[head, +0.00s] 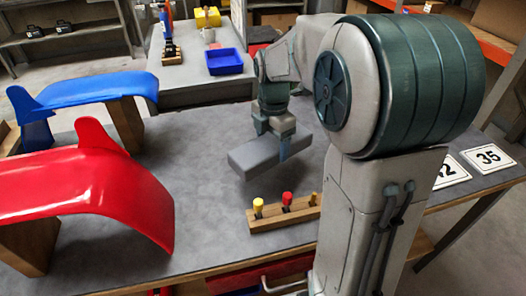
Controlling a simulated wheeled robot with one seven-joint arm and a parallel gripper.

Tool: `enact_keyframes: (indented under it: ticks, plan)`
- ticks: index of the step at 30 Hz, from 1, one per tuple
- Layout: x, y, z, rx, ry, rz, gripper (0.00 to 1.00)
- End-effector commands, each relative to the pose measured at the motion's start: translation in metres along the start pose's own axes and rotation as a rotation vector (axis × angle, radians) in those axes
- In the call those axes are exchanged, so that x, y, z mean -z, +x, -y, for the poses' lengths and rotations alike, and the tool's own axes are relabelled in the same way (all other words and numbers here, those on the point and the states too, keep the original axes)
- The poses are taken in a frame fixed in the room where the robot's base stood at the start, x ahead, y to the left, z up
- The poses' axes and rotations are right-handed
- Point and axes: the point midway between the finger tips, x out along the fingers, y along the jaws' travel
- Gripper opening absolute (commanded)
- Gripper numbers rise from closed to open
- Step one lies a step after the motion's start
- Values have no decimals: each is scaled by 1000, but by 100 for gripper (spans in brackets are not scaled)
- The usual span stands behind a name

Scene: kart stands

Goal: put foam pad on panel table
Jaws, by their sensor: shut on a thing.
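My gripper (282,142) is over the near grey-topped table, its fingers pointing down. It is shut on a grey block-shaped foam pad (250,157), which is slightly tilted in the picture. The pad seems to be a little above the tabletop or close to it; I cannot tell whether it touches. The near table (205,190) carries a red curved panel (95,185) and a blue curved panel (85,92) on the left, each by wooden supports. My arm hides part of the table's right half.
A wooden rack (270,218) with yellow and red-topped pegs stands in front of the pad. Number cards (485,157) lie at the right. A farther table (180,93) holds a blue bin (225,61) and a yellow box (207,17). Bare tabletop lies between panels and pad.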

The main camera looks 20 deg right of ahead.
Motion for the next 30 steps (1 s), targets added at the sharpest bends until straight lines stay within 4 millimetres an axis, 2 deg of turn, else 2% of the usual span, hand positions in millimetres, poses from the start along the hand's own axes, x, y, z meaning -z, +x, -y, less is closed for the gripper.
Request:
enact_keyframes:
  ticks: [3,9,14,20,30]
  plan:
    - [0,14,-21,2,-4,-1,50]
    - [-1,23,-39,0,-2,0,50]
    - [0,34,-40,2,-2,0,50]
    - [0,62,-40,2,-2,0,50]
    - [-1,66,-40,0,-2,0,50]
